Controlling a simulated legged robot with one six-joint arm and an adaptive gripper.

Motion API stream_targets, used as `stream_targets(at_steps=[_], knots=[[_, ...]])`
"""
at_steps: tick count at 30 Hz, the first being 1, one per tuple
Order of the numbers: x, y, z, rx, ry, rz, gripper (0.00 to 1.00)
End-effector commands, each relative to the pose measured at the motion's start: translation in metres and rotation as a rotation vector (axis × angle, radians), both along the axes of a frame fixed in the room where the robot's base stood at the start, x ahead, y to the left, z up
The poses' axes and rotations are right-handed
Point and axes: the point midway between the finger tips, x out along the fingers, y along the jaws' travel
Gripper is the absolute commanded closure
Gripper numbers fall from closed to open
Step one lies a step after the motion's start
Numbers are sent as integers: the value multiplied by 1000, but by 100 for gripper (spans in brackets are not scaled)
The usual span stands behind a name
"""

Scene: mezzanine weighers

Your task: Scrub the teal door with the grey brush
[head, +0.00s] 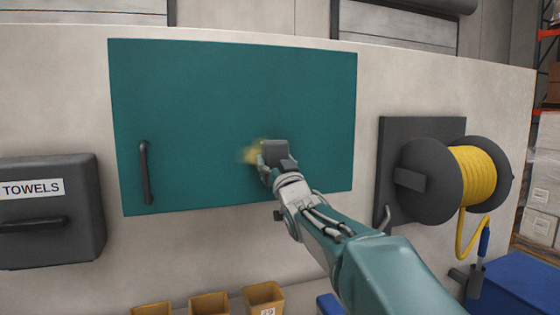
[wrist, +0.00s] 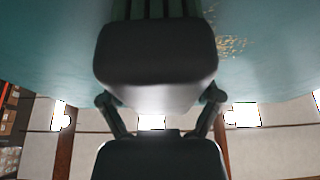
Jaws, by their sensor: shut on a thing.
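The teal door (head: 215,110) is a flat panel on the pale wall, closed, with a dark vertical handle (head: 145,172) at its lower left. A yellowish dirt patch (head: 251,153) lies on its lower right-centre; it shows as tan specks (wrist: 230,45) in the wrist view. My gripper (head: 271,166) is at the door just right of the patch, shut on the grey brush (head: 276,149). The gripper hides much of the brush, and I cannot tell whether its bristles touch the door. In the wrist view, the dark finger parts fill the middle.
A dark towel dispenser (head: 45,215) hangs left of the door. A reel with yellow hose (head: 475,175) juts out on the right. Tan bins (head: 209,303) stand below the door, and a blue box (head: 520,285) is at lower right. The door's upper and left areas are clear.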

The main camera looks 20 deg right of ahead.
Motion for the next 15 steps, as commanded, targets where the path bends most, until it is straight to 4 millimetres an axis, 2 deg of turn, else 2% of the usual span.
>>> stream_targets(at_steps=[15], knots=[[2, 37, 0, 0, 0, 2, 75]])
